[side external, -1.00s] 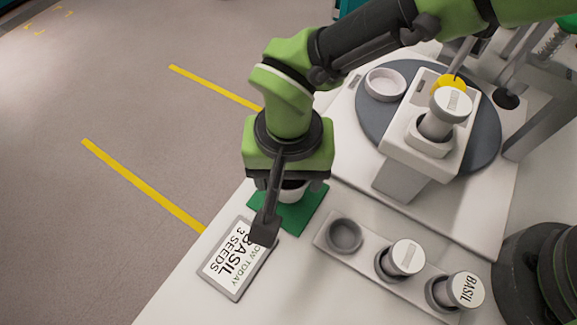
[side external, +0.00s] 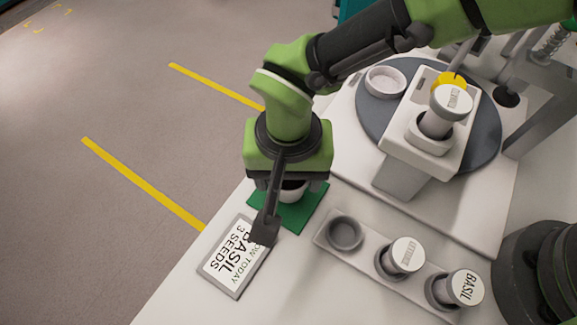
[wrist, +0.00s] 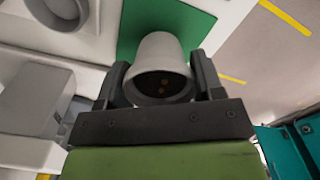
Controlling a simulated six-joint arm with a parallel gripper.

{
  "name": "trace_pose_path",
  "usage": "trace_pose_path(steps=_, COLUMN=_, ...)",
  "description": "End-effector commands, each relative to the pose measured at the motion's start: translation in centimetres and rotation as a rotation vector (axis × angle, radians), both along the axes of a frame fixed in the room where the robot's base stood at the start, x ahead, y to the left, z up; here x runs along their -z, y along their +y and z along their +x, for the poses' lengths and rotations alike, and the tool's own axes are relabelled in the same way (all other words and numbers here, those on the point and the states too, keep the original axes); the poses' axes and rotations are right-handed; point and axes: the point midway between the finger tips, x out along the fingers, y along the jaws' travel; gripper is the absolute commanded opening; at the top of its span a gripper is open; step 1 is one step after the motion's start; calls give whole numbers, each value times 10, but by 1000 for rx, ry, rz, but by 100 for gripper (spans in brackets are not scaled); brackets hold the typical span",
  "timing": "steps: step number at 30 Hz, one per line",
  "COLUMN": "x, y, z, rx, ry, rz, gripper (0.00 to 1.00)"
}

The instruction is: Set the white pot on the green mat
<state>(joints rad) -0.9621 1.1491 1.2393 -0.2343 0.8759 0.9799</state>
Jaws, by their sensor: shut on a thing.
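The white pot (wrist: 160,54) is between the two fingers of my gripper (wrist: 163,85) in the wrist view. My gripper is shut on the pot. In the side view the pot (side external: 293,192) is mostly hidden behind my gripper (side external: 280,205). The green mat (side external: 303,208) lies on the white table under and around the pot; it also shows in the wrist view (wrist: 195,25). I cannot tell whether the pot's base touches the mat.
A sign reading BASIL 3 SEEDS (side external: 232,258) lies beside the mat. A rack (side external: 365,262) holds two lidded canisters and has an empty hole. A grey turntable (side external: 480,150) stands behind with a white dish (side external: 385,82) and a canister in a holder (side external: 436,120).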

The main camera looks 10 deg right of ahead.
Motion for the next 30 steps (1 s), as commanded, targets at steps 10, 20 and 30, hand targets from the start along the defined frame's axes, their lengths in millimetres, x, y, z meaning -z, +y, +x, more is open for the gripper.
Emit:
trace_pose_path(steps=10, x=7, y=0, z=0, rx=0, ry=1, rz=-1, gripper=37)
trace_pose_path(steps=20, x=11, y=0, z=0, rx=0, ry=0, rz=0, gripper=37)
trace_pose_path(steps=30, x=11, y=0, z=0, rx=0, ry=0, rz=0, gripper=91)
